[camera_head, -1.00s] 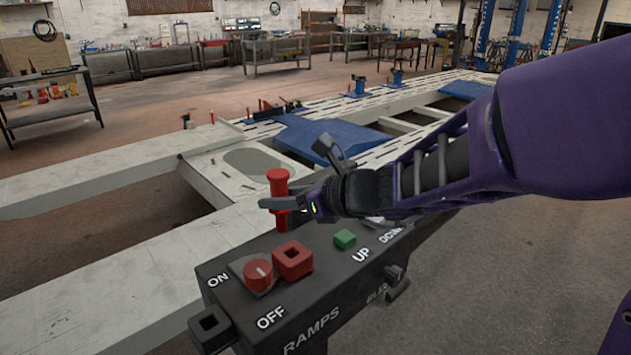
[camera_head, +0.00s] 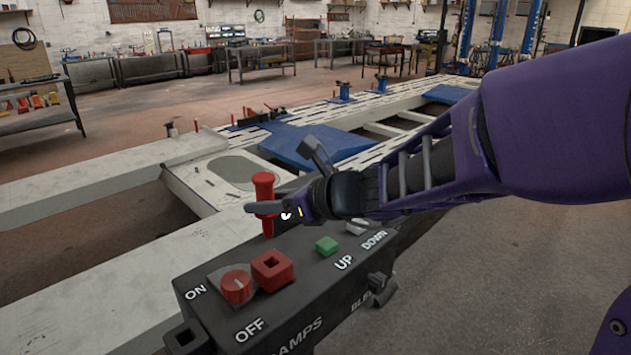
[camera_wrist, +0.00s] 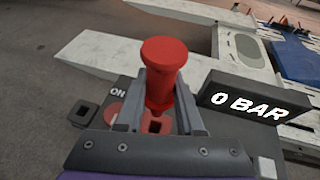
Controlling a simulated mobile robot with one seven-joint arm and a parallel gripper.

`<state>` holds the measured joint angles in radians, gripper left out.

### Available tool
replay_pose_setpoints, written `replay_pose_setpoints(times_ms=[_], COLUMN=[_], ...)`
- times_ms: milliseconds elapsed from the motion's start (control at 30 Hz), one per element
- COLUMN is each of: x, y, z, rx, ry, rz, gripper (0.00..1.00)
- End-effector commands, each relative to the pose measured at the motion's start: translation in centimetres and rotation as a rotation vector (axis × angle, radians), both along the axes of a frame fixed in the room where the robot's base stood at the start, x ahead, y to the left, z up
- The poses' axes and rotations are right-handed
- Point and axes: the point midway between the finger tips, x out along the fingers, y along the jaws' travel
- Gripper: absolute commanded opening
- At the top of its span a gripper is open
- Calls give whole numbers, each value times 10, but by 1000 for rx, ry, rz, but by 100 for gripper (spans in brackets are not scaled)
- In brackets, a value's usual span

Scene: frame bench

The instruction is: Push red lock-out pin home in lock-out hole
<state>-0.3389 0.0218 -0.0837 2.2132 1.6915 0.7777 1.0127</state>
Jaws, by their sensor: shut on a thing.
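The red lock-out pin (camera_head: 264,188) has a wide round head and stands about upright in my gripper (camera_head: 263,208). In the wrist view the pin (camera_wrist: 163,70) sits between the two grey fingers, shut on its shaft. A red block (camera_head: 271,270) with a dark square hole sits on the dark control box beside the ON/OFF knob; it looks like the lock-out hole. In the wrist view the block (camera_wrist: 156,127) shows just below the pin's lower end. In the head view the pin appears behind and above the block. Whether its tip touches anything is hidden.
The dark control box (camera_head: 255,315) also carries a red rotary knob (camera_head: 237,287), a green button (camera_head: 327,246) and a black square socket (camera_head: 185,340). A "0 BAR" display (camera_wrist: 248,104) stands to the right in the wrist view. Pale bench rails (camera_head: 90,268) lie beyond.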

Motion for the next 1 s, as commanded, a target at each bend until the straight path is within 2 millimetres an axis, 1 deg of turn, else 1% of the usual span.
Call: replay_pose_setpoints(times_ms=[33,300,500,1000], x=[0,0,0,0], y=[0,1,1,0], z=[-6,-34,-47,-48], rx=[2,1,1,2], ry=[-3,-2,-2,-1], rz=[1,2,2,1], gripper=[0,0,0,0])
